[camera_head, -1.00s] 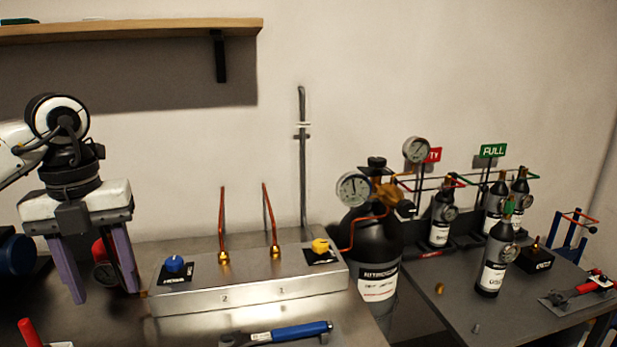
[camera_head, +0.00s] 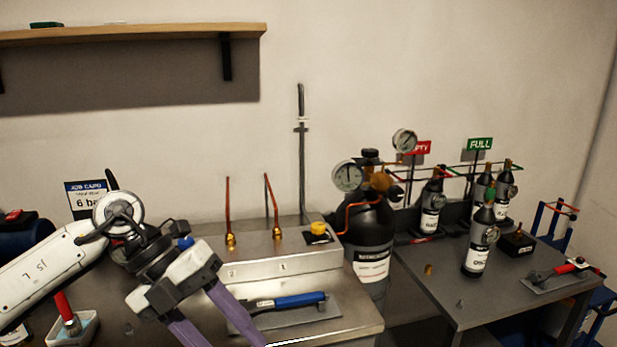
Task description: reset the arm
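My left arm (camera_head: 55,270) comes in low from the left. Its gripper (camera_head: 232,341) tilts down to the right over the front of the bench. The two purple fingers are spread apart, with nothing seen between them; their tips are at or past the lower picture edge. The gripper hides the left end of the metal manifold block (camera_head: 290,262) and most of a blue knob (camera_head: 185,242). My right gripper is not in view.
A blue-handled wrench (camera_head: 290,300) lies just right of the fingers. A red-handled tool (camera_head: 67,312) stands in a white tray beneath my arm. A job card (camera_head: 88,200) stands behind. Right are a nitrogen cylinder (camera_head: 368,235) with gauge (camera_head: 348,176) and a side table (camera_head: 440,290) with bottles.

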